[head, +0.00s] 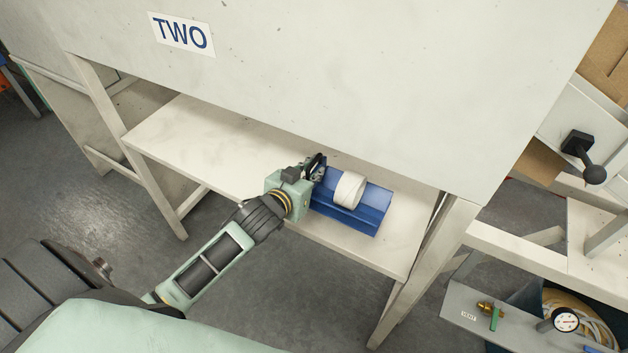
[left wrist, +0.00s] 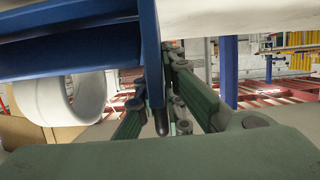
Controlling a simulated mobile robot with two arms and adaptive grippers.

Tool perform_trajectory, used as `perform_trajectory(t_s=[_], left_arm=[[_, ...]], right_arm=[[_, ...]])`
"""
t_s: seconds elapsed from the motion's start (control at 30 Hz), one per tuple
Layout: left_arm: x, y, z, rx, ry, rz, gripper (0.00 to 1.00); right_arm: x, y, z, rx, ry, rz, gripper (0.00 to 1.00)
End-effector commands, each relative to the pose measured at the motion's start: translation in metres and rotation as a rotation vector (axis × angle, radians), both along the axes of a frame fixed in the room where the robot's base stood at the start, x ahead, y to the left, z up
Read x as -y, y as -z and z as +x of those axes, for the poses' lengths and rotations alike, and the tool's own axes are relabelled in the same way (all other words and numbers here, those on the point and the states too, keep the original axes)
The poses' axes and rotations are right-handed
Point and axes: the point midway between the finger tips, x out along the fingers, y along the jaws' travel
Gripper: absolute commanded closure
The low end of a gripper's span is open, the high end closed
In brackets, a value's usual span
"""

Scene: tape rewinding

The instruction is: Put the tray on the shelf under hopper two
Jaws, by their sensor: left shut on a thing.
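The blue tray (head: 345,217) carries a white roll of tape (head: 349,190) and appears over the right part of the pale shelf (head: 190,140) under the hopper marked TWO (head: 300,75). My left gripper (head: 318,168) is shut on the tray's left end. I cannot tell whether the tray's underside touches the shelf. In the left wrist view the fingers (left wrist: 158,112) close on the blue tray wall (left wrist: 150,50), and the roll (left wrist: 62,98) shows at the left. My right gripper is not in view.
The hopper's front panel overhangs the shelf closely behind the tray. A right leg (head: 425,275) stands beside the shelf end. At far right are a black-knobbed lever (head: 582,150) and a gauge (head: 565,320). The shelf's left half is bare.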

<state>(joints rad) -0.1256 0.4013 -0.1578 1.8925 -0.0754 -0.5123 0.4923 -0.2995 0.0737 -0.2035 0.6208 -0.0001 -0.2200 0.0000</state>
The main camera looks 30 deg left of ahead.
Motion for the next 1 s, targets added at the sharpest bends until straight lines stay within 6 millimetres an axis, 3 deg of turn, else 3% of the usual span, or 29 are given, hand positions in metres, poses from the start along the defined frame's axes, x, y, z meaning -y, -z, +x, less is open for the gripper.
perform_trajectory(t_s=[0.2,0.57,0.6,0.8,1.0], left_arm=[[0.001,0.03,0.0,-0.001,0.0,-0.002,1.0],[0.001,0.034,0.0,0.0,0.001,-0.003,1.0],[0.001,0.036,-0.001,-0.004,0.001,0.0,0.91],[0.001,0.035,-0.001,-0.004,0.001,0.0,0.74],[0.001,0.035,-0.001,-0.004,0.001,0.0,0.73]], right_arm=[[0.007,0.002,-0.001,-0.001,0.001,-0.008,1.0],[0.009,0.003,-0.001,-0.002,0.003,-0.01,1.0],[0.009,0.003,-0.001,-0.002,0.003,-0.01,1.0],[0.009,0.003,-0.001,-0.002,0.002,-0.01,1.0],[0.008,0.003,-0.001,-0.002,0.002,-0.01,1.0]])
